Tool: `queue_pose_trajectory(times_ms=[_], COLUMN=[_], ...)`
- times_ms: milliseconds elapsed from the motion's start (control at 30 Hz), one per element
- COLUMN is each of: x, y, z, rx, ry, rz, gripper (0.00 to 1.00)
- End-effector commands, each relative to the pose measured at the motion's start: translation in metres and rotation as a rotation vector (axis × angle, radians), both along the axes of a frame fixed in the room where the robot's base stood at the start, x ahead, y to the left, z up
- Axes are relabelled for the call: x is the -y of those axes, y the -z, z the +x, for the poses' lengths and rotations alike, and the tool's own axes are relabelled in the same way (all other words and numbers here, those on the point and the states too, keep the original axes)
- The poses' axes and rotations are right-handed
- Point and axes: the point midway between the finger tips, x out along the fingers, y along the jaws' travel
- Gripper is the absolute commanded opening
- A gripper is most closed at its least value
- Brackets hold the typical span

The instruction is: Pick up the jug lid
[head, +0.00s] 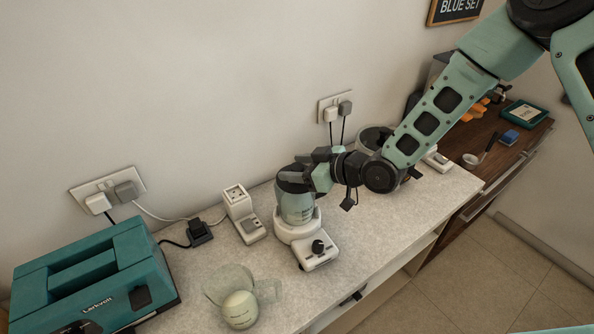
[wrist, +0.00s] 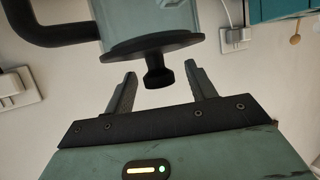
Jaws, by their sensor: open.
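The jug lid (wrist: 130,47) is a dark round disc with a black knob (wrist: 157,75), seated on the jug (wrist: 118,18). In the wrist view the knob shows between the two spread fingertips of my gripper (wrist: 160,72), with a gap on each side. In the head view the jug (head: 297,208) is pale and translucent and stands upright on a white appliance base (head: 302,229). My gripper (head: 294,174) is open at the jug's top, where it hides much of the lid. A black handle shows at the left in the wrist view.
A teal box (head: 90,275) stands at the left of the pale counter (head: 205,260). A clear pitcher (head: 230,280) is near the front edge. A white socket unit (head: 240,212) stands left of the jug. Wall plugs (head: 335,110) and cords are behind. Another dark-rimmed vessel (head: 372,137) stands behind my arm.

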Motion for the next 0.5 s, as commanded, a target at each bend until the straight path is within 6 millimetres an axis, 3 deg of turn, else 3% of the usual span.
queue_pose_trajectory(times_ms=[267,433,500], x=[-0.0019,-0.0019,-0.0018], y=[0.0015,0.0014,0.0014], z=[0.0016,0.0015,0.0014], rx=[0.0,0.0,0.0], ry=[0.001,0.001,0.001], rz=[0.0,0.0,0.0], gripper=[0.56,0.09,0.07])
